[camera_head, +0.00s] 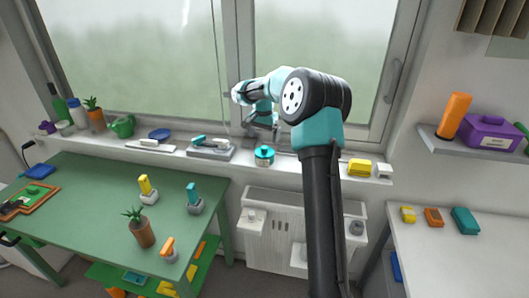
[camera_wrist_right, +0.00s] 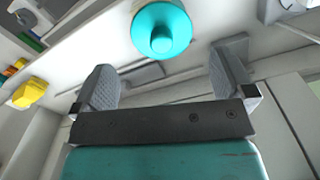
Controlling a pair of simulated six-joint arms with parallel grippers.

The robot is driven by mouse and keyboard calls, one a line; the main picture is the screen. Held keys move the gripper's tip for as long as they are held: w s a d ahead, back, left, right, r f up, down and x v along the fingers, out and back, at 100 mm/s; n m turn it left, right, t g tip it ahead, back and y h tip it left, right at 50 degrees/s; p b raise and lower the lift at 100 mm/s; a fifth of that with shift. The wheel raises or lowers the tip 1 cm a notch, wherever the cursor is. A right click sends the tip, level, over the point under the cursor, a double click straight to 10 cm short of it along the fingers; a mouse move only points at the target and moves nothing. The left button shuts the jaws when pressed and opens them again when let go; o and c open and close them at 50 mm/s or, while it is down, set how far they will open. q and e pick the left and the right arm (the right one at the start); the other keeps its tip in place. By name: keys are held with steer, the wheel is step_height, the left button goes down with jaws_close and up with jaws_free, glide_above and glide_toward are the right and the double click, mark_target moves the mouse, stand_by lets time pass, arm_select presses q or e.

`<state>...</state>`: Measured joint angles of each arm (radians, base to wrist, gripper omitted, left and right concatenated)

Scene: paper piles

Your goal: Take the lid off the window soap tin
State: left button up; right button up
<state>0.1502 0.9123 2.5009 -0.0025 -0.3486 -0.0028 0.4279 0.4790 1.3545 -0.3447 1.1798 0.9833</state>
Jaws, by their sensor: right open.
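The window soap tin (camera_head: 264,157) stands on the windowsill, a small round tin with a teal lid (camera_wrist_right: 176,42) and a round knob on top. The lid sits on the tin, and the wrist view looks down on it at the top edge. My right gripper (camera_head: 262,131) is open and empty, above and close to the tin. In the right wrist view its two grey fingers (camera_wrist_right: 165,76) are spread, with the lid beyond them and roughly between them in picture width. The fingers do not appear to touch it. My left gripper is not in view.
On the sill, a grey tray (camera_head: 212,152) with tools lies left of the tin. A yellow block (camera_head: 360,168) and a white block (camera_head: 384,171) stand to the right. The window frame (camera_head: 240,60) rises behind, and a radiator (camera_head: 276,250) is below.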

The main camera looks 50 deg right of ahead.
mark_target(264, 147)
steer(key=shift+f, duration=0.6)
steer(key=shift+f, duration=0.1)
steer(key=shift+d+f, duration=0.2)
steer(key=shift+f, duration=2.3)
steer(key=shift+c, duration=0.4)
steer(key=c, duration=0.6)
